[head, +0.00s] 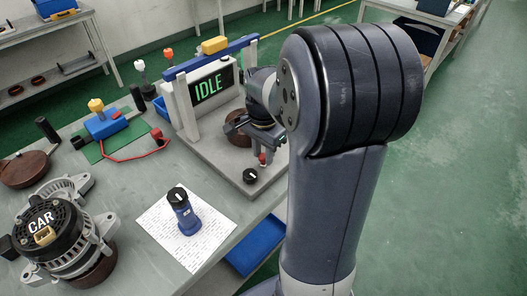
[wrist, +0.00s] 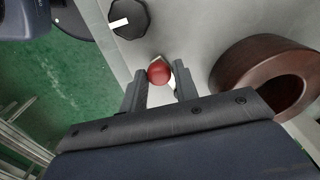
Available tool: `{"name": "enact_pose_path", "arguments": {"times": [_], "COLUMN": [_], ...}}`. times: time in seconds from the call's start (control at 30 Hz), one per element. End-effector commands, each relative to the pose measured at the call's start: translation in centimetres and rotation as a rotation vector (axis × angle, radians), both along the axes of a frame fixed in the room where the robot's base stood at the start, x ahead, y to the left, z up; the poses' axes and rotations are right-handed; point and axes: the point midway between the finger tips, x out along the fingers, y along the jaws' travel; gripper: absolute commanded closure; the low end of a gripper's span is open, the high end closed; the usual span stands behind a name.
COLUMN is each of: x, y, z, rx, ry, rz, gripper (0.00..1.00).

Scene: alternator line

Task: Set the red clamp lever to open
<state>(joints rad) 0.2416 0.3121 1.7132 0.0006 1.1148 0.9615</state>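The red ball knob of the clamp lever (wrist: 158,72) lies between my fingertips in the wrist view. In the head view the red knob (head: 262,159) shows just below my gripper, at the front of the grey fixture plate. A pale part of the lever shows behind the ball; the rest is hidden. My gripper (wrist: 159,76) is open, with one finger on each side of the ball and small gaps visible. My gripper also shows in the head view (head: 257,148), partly hidden by my arm. I cannot tell the lever's set position.
A black dial with a white mark (wrist: 129,18) is close to the knob, and a brown ring (wrist: 232,75) stands at the right. Behind is a display reading IDLE (head: 209,87) under a blue bar (head: 212,57). An alternator marked CAR (head: 55,228) sits front left.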

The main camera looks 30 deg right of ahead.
Motion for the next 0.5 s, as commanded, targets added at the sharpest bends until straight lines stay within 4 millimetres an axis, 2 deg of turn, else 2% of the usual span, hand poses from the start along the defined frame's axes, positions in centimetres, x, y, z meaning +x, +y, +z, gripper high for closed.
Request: {"name": "enact_pose_path", "arguments": {"times": [0.03, 0.2, 0.5], "x": [0.0, -0.02, 0.02], "y": [0.0, 0.0, -0.02], "z": [0.01, 0.0, 0.48], "rx": [0.0, 0.0, -0.001], "ry": [0.0, 0.001, -0.001], "rz": [0.0, 0.001, 0.001], "gripper": [0.67, 0.54, 0.54]}}
